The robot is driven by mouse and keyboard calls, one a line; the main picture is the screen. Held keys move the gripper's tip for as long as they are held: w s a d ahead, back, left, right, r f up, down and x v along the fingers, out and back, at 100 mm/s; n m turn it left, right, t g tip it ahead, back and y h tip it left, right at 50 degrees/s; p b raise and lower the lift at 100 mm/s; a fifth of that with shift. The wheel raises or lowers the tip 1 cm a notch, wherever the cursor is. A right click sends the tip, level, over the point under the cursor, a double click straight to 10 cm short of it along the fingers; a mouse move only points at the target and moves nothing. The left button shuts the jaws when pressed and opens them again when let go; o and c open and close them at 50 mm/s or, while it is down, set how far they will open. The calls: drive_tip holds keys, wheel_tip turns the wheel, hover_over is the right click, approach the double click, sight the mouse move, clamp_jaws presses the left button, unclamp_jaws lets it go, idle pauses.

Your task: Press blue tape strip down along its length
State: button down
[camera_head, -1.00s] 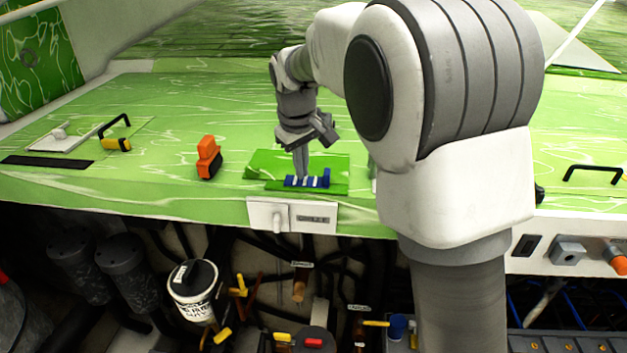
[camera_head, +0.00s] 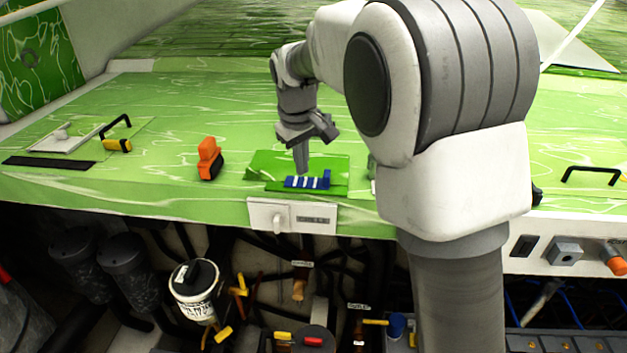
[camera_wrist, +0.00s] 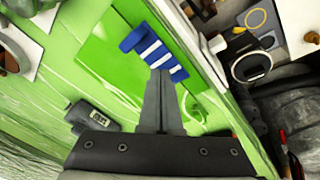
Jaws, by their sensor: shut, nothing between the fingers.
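The blue tape strip (camera_head: 308,181) lies on a darker green panel (camera_head: 335,170) near the front edge of the green surface. It carries several white bands across it. It also shows in the wrist view (camera_wrist: 158,55), ahead of my fingers. My gripper (camera_head: 301,172) is shut and empty, pointing down. Its fingertips are close above or behind the strip in the head view; in the wrist view (camera_wrist: 161,72) they overlap the strip's near edge. I cannot tell whether they touch it.
An orange and black tool (camera_head: 209,158) stands left of the panel. A white latch plate (camera_head: 291,216) sits on the front edge below the strip. An open bay with a white canister (camera_head: 194,290) and pipes lies in front. Black handles stand far left and right.

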sight(303, 184)
drive_tip(key=shift+f, duration=0.1)
drive_tip(key=shift+f+b, duration=0.8)
drive_tip(key=shift+f, duration=0.25)
drive_tip(key=shift+f, duration=0.1)
idle(0.3)
drive_tip(key=shift+r+p, duration=0.9)
drive_tip(key=shift+r, duration=0.3)
wheel_tip(303, 184, up, 7)
drive_tip(key=p, duration=0.5)
drive_tip(key=shift+d, duration=0.1)
